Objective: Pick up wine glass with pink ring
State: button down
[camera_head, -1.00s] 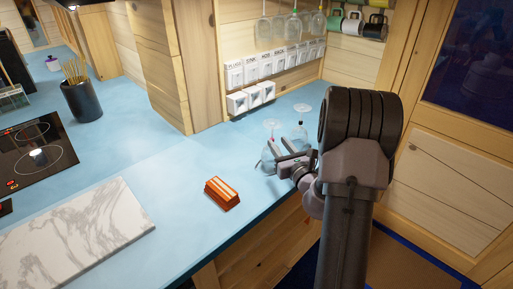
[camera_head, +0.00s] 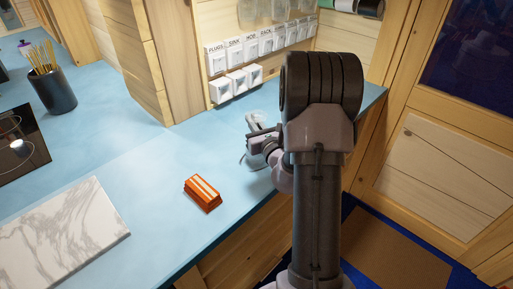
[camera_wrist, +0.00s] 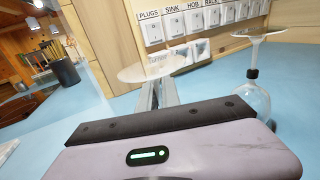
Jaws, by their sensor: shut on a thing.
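My gripper (camera_head: 262,132) is shut on a clear wine glass over the counter, near the back wall. Its glass bowl shows faintly below the fingers in the head view (camera_head: 250,160). In the wrist view, the glass foot (camera_wrist: 152,67) is on top, between the fingers and the wall, so the glass is upside down. Its ring is hidden, so its colour cannot be told. A second upside-down wine glass (camera_wrist: 262,100) with a dark ring on its stem stands to the right in the wrist view; my arm hides it in the head view.
White labelled boxes (camera_head: 240,52) line the wall behind the gripper. An orange striped block (camera_head: 202,193) lies on the blue counter to the left, beside a marble slab (camera_head: 62,232). A dark utensil pot (camera_head: 52,91) stands further left. The counter between is clear.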

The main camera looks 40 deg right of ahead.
aim_at(254, 112)
jog(key=shift+r, duration=0.15)
jog(key=shift+r+p, duration=0.35)
jog(key=shift+r, duration=0.05)
jog(key=r+p, duration=0.1)
jog(key=r, duration=0.1)
jog(key=shift+s+r+p, duration=0.35)
jog(key=shift+s+r, duration=0.05)
jog(key=d+r+p+v, duration=0.1)
jog(key=p+v, duration=0.9)
jog(key=v, duration=0.5)
jog(key=shift+s+p, duration=0.2)
jog(key=shift+p, duration=0.2)
jog(key=shift+a, duration=0.1)
